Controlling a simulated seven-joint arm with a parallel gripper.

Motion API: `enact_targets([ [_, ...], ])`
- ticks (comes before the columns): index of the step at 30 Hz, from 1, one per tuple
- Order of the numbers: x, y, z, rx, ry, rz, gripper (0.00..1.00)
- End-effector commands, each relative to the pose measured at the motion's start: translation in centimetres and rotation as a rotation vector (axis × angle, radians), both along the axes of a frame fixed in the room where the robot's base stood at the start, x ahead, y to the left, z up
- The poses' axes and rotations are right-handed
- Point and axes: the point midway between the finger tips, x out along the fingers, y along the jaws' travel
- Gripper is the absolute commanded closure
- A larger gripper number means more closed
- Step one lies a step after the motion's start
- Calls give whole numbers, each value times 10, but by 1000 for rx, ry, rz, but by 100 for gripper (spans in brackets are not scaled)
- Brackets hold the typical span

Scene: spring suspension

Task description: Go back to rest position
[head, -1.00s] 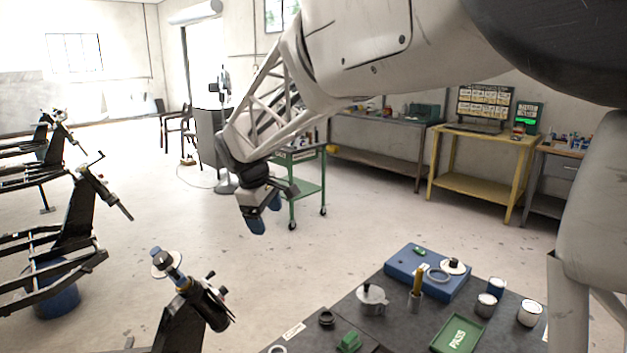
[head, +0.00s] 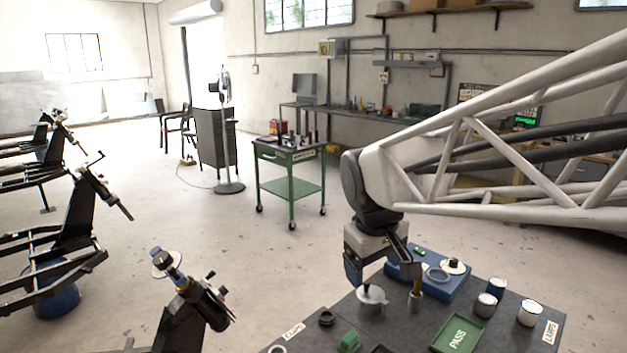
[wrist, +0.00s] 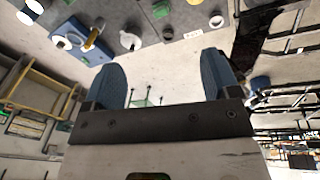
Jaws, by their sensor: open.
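My gripper (head: 382,272) hangs from the arm in the head view, over the back edge of the dark worktable (head: 330,305). Its two blue fingers also show in the wrist view (wrist: 165,85), spread apart with nothing between them. In the head view the gripper appears in front of or above the blue box (head: 457,287) and near the metal pot (head: 371,298). Whether it touches either cannot be told.
The worktable carries a green PASS tray (head: 459,334), a yellow-handled tool (head: 416,288) and several cans (head: 529,314). A green cart (head: 291,185) stands behind on open floor. More black frames (head: 70,220) line the left side.

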Motion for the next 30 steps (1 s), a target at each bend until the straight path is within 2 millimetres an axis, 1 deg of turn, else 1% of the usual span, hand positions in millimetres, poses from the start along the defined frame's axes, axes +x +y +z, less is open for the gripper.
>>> enact_targets([
  [1, -13, -9, -2, 11, -5, -34, 18],
  [9, -75, -44, -20, 72, -32, -218, 18],
  [15, -120, -63, -39, 116, -50, -352, 18],
  [18, -139, -70, -48, 133, -59, -410, 18],
  [21, -153, -74, -55, 148, -64, -454, 18],
  [24, -162, -77, -60, 159, -69, -485, 18],
  [30, -168, -78, -64, 165, -71, -503, 18],
])
